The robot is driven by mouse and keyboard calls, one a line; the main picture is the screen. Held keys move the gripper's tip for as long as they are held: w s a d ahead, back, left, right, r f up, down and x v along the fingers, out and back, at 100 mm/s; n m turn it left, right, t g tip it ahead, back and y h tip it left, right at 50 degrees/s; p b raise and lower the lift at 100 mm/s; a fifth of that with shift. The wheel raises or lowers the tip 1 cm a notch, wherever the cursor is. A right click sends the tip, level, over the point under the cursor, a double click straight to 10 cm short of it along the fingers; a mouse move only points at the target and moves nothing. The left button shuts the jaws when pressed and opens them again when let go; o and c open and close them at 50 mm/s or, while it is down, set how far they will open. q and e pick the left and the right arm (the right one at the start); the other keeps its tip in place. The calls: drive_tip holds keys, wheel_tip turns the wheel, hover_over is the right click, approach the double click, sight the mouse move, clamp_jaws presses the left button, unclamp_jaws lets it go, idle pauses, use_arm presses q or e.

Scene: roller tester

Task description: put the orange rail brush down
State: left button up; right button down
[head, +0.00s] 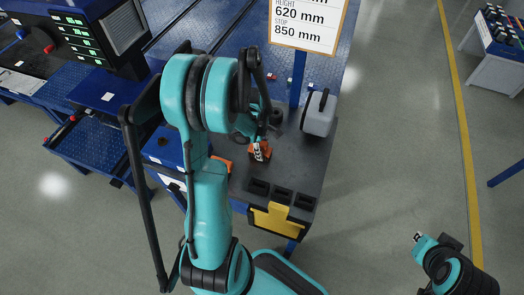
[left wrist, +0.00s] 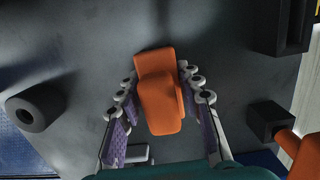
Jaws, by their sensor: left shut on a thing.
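The orange rail brush (head: 255,155) is at my left gripper (head: 262,148), low over the dark grey bench top (head: 300,160). In the left wrist view the orange brush (left wrist: 160,100) lies between the two padded fingers of the gripper (left wrist: 160,98), which is shut on it. Its far end is close to the grey surface; I cannot tell whether it touches. The head view partly hides the brush behind the fingers. My right gripper (head: 424,243) is at the lower right, away from the bench, and its fingers are not clear.
Another orange piece (head: 222,162) sits left of the brush, partly hidden by my arm. A grey case (head: 320,112), a black ring (head: 277,116) and a black slotted holder (head: 282,195) with a yellow bracket (head: 270,220) are around it. A blue signpost (head: 297,78) rises behind.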

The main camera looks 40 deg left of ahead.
use_arm(q)
drive_tip(key=shift+r, duration=0.1)
drive_tip(key=shift+s, duration=0.1)
drive_tip(key=o, duration=1)
